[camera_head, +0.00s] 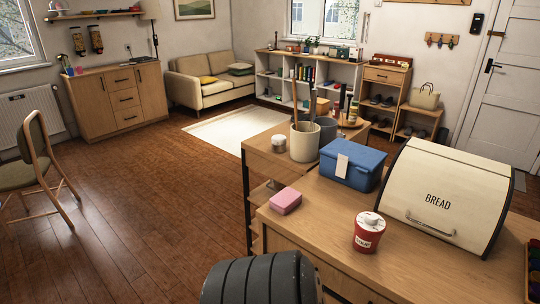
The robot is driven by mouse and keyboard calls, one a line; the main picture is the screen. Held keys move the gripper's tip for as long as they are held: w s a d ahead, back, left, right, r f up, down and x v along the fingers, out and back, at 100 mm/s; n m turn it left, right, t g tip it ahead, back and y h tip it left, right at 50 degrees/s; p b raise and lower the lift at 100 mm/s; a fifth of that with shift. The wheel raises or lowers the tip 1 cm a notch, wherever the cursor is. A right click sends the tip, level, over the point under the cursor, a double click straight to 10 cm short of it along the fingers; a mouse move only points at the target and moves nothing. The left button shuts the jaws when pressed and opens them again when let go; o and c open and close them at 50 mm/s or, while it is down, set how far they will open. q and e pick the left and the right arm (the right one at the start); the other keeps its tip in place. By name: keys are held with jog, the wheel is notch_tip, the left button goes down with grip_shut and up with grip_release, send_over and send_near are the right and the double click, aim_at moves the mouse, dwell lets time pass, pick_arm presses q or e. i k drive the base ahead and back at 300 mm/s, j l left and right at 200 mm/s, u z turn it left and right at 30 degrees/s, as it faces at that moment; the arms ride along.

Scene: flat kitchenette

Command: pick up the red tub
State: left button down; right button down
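A small red tub (367,238) with a white lid and a pale label stands upright on the wooden counter (330,225), near its front edge. It is fully visible and nothing touches it. Neither of my grippers is in view.
A cream bread box (438,198) stands close behind and right of the tub. A blue lidded box (352,164) is behind it, and a pink block (286,201) lies to its left. A utensil crock (304,141) stands further back. Counter between pink block and tub is clear.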

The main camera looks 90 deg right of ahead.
aim_at(367, 237)
jog(key=z, duration=3.5)
